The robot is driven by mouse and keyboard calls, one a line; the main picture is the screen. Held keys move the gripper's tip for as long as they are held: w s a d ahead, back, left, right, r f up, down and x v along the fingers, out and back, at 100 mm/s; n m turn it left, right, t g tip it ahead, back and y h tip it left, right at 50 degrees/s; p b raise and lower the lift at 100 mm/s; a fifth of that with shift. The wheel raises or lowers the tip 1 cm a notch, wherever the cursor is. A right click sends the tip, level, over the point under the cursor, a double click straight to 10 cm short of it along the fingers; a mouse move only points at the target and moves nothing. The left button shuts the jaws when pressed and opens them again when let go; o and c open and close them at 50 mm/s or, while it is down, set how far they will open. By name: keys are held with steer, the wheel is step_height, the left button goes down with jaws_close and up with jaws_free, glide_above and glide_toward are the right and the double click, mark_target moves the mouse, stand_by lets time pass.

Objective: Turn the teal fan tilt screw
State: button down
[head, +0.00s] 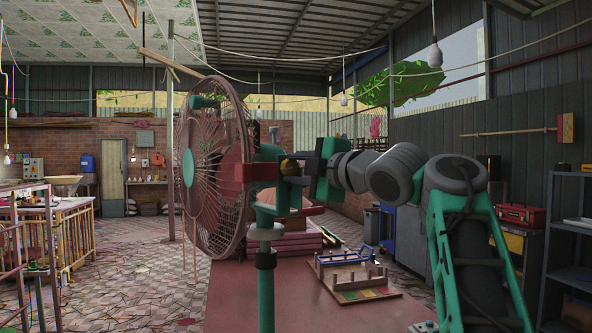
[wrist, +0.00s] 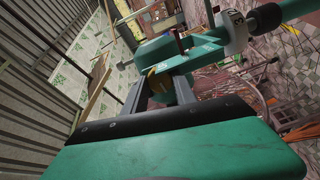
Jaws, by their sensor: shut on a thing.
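The fan stands left of centre in the head view, with a red-brown wire cage (head: 215,165) facing left and a teal pole (head: 266,290). Its teal joint (head: 268,200) is behind the cage, and shows in the wrist view as teal parts (wrist: 190,57). The tilt screw seems to be the small brass-yellow knob (head: 289,167) at this joint, partly seen in the wrist view (wrist: 158,84). My gripper (head: 293,181) reaches in from the right at the joint. Its grey fingers are shut on the screw, which they partly hide.
A red-brown table (head: 240,290) lies below, bearing a wooden rack (head: 350,278) and stacked pinkish slabs (head: 290,240). A dark shelf (head: 570,230) stands at the right and a yellow-framed bench (head: 60,235) at the left. The floor between is mostly open.

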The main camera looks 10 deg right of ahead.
steer(key=c, duration=1)
jaws_free()
steer(key=v, duration=0.7)
steer(key=shift+s+b, duration=0.4)
steer(key=shift+d, duration=0.15)
